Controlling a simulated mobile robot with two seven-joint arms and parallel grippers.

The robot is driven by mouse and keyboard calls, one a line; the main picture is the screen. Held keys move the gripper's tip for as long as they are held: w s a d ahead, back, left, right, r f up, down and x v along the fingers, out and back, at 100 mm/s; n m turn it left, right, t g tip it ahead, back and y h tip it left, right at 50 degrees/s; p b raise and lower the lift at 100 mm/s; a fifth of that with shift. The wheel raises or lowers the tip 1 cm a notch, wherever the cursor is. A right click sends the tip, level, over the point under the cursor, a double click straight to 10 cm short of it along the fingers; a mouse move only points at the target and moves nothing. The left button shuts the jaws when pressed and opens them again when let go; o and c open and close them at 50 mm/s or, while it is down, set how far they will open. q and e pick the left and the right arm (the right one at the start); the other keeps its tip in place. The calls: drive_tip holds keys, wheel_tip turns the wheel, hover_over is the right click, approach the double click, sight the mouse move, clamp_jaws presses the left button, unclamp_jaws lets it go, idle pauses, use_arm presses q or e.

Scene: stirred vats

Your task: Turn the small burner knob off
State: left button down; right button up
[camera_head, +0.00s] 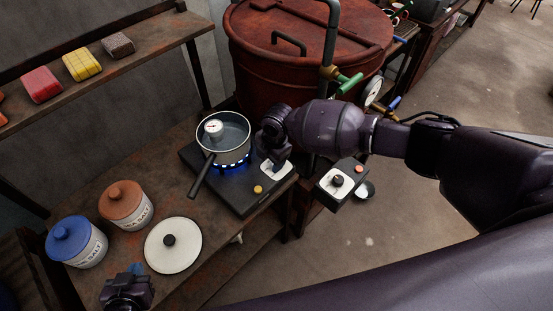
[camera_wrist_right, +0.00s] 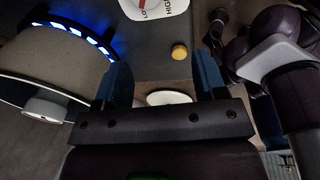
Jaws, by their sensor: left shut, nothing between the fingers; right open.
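The small burner (camera_head: 245,200) is a dark slab on the bench with a blue flame lit under a saucepan (camera_head: 222,150). Its white dial plate (camera_head: 283,172) is beneath my right gripper (camera_head: 274,160), which hides the knob in the head view. In the right wrist view the plate (camera_wrist_right: 150,8), marked LOW and HIGH, is cut off at the top edge; I cannot make out the knob. My right gripper (camera_wrist_right: 162,78) is open, with nothing seen held. My left gripper (camera_head: 128,290) is shut and empty near the bench front, lower left.
A yellow button (camera_head: 258,189) sits on the burner beside the dial. A separate control box (camera_head: 342,184) with a black knob and red button is to the right. A white lid (camera_head: 173,245) and two salt jars (camera_head: 127,205) stand on the bench. A rusty vat (camera_head: 300,70) stands behind.

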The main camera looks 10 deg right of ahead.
drive_tip(key=w+d+r+n+h, duration=0.1)
drive_tip(key=w+d+r, duration=0.2)
use_arm(q)
wheel_tip(320, 180, down, 6)
drive_tip(key=b, duration=0.7)
drive_tip(key=shift+w+f, duration=0.1)
drive_tip(key=shift+f, duration=0.15)
use_arm(e)
drive_tip(key=f, duration=0.9)
drive_tip(key=shift+w+a+f, duration=0.1)
drive_tip(key=shift+w+f, duration=0.1)
drive_tip(key=shift+f, duration=0.1)
use_arm(q)
drive_tip(key=shift+f+b, duration=0.35)
drive_tip(key=shift+f, duration=0.1)
use_arm(e)
drive_tip(key=shift+f, duration=0.55)
drive_tip(key=shift+r, duration=0.1)
use_arm(q)
drive_tip(key=shift+s, duration=0.2)
use_arm(e)
drive_tip(key=shift+c, duration=0.6)
use_arm(q)
drive_tip(key=shift+s, duration=0.15)
use_arm(e)
drive_tip(key=c, duration=0.8)
